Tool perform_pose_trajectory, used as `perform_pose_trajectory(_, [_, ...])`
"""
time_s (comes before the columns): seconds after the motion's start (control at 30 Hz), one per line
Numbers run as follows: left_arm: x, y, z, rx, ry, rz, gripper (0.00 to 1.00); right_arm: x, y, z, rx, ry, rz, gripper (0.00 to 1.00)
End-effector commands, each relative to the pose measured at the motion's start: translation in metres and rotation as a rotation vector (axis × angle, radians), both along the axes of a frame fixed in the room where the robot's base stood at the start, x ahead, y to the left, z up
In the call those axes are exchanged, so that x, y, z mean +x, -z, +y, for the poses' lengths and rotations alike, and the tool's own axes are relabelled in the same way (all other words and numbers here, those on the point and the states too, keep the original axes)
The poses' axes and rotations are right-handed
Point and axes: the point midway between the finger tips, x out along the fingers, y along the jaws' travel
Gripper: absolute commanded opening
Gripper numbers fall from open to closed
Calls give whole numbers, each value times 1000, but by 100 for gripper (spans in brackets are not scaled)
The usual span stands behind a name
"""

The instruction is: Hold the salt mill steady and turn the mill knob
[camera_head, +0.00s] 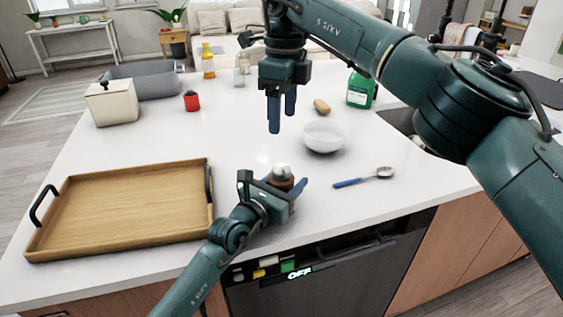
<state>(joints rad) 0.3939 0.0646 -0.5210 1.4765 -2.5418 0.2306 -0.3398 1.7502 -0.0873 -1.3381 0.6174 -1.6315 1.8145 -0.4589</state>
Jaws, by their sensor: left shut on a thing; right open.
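The salt mill (282,178) stands upright on the white island top near its front edge. Its body is brown and a pale knob (282,169) sits on top. My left gripper (292,190) comes in low from the front left and is shut on the mill's body. Its blue fingers hide part of the lower mill. My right gripper (282,112) points down above and behind the mill, open and empty, with its two blue fingers apart. It is clear of the knob.
A wooden tray (130,208) lies to the left. A white bowl (323,138) and a blue-handled spoon (364,178) lie to the right. A green bottle (360,90), a red jar (192,101) and a cream canister (112,103) stand farther back. The counter between tray and bowl is mostly clear.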

Motion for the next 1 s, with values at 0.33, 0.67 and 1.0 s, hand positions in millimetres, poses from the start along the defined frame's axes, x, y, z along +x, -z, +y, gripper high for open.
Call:
perform_pose_trajectory(0.33, [0, 0, 0, 0, 0, 0, 24, -3, 27, 2, -28, 12, 18, 59])
perform_pose_trajectory(0.67, [0, 0, 0, 0, 0, 0, 24, -3, 91, 2, -27, 11, 16, 59])
perform_pose_trajectory(1.0, [0, 0, 0, 0, 0, 0, 24, -2, 117, 2, -27, 12, 14, 59])
